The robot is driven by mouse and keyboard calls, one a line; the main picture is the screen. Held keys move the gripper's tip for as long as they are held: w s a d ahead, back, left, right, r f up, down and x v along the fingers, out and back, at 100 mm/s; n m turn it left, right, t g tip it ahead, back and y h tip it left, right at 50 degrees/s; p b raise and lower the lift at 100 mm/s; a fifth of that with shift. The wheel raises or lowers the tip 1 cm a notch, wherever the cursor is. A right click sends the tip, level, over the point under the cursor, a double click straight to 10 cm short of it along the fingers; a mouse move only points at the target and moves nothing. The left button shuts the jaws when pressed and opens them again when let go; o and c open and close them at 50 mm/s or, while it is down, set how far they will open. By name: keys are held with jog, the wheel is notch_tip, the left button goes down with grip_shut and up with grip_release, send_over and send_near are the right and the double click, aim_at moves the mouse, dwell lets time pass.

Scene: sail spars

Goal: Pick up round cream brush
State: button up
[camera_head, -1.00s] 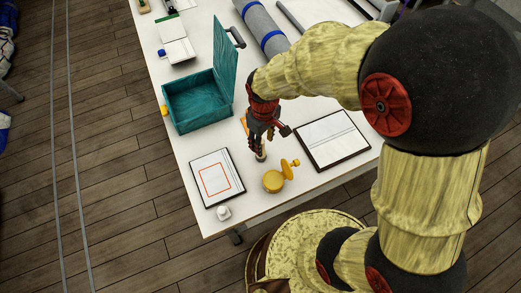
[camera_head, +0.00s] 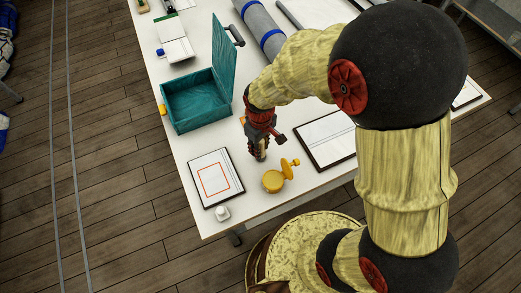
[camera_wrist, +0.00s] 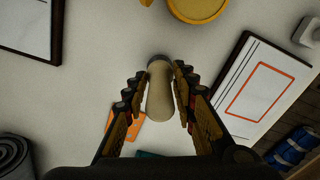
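The round cream brush (camera_wrist: 160,95) stands between the two fingers of my gripper (camera_wrist: 160,78) in the wrist view. The fingers lie close along both its sides, and it fills the gap between them. In the head view my gripper (camera_head: 260,155) points down at the white table (camera_head: 232,222), its fingers close together. The brush is mostly hidden there by the fingers. I cannot tell whether its base rests on the table.
A yellow round object (camera_head: 273,181) is just in front of my gripper. A clipboard with an orange outline (camera_head: 216,178) lies left, a dark-framed sheet (camera_head: 325,140) right. An open teal box (camera_head: 195,103) stands behind left. A small white item (camera_head: 222,213) sits near the front edge.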

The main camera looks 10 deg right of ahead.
jog(key=c, duration=0.6)
grip_shut()
notch_tip(320, 180, up, 10)
jog(key=shift+p, duration=1.15)
